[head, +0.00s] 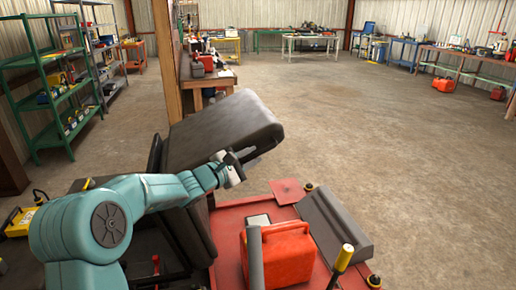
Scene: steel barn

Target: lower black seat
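The black seat (220,128) is a dark padded cushion, tilted, with its right end overhanging the red machine deck (228,225). A second dark padded panel (190,232) stands below it, partly behind my arm. My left gripper (236,165) is at the lower front edge of the raised cushion, near its right end. Its fingers overlap the cushion edge in the picture; I cannot tell whether they are closed on it. My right gripper is not in view.
Green shelving (45,90) stands at left. A wooden post (166,60) rises behind the seat. Open concrete floor lies to the right.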

